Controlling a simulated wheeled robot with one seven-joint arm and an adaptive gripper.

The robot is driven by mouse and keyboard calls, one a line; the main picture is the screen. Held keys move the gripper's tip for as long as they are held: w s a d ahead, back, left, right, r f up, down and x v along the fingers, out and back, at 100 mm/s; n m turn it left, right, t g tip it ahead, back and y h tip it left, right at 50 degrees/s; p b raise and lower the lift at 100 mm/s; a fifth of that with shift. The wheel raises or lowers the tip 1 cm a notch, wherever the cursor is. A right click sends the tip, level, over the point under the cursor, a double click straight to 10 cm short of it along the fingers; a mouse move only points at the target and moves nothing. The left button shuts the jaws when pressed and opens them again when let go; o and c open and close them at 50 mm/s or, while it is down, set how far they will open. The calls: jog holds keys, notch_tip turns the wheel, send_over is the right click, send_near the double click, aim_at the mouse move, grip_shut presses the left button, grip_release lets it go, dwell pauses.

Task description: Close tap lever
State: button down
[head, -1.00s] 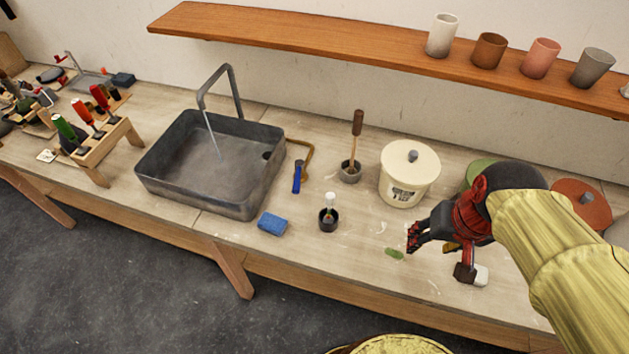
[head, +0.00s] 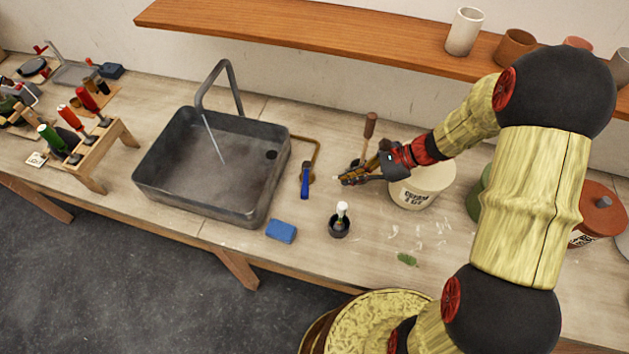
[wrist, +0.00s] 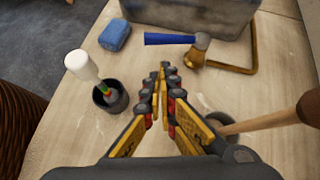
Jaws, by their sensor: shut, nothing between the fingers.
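The tap lever (head: 305,181) is a blue handle on a brass pipe (head: 317,152) beside the grey sink (head: 278,184). In the head view it points down toward the front of the bench. In the wrist view the blue lever (wrist: 170,39) lies sideways, its brass end (wrist: 199,48) at the right. A thin stream of water (head: 213,138) falls from the bent spout (head: 226,77) into the sink. My gripper (head: 342,179) is shut and empty, a short way right of the lever and apart from it. Its fingertips (wrist: 164,66) show below the lever in the wrist view.
A dark pot with a white-topped brush (head: 339,222) stands in front of my gripper. A wooden-handled tool (head: 369,126) stands close behind it.

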aim_at(306, 180)
jog(key=shift+m, duration=0.4)
jog(key=b+x, duration=0.1)
jog(key=x, duration=0.9)
jog(key=shift+r, duration=0.15)
jog(key=shift+s+a, duration=0.25)
jog(key=shift+a, duration=0.45)
jog(key=shift+s+a, duration=0.25)
jog(key=shift+a, duration=0.45)
jog(key=shift+d, duration=0.1)
jog(key=shift+r, duration=0.1)
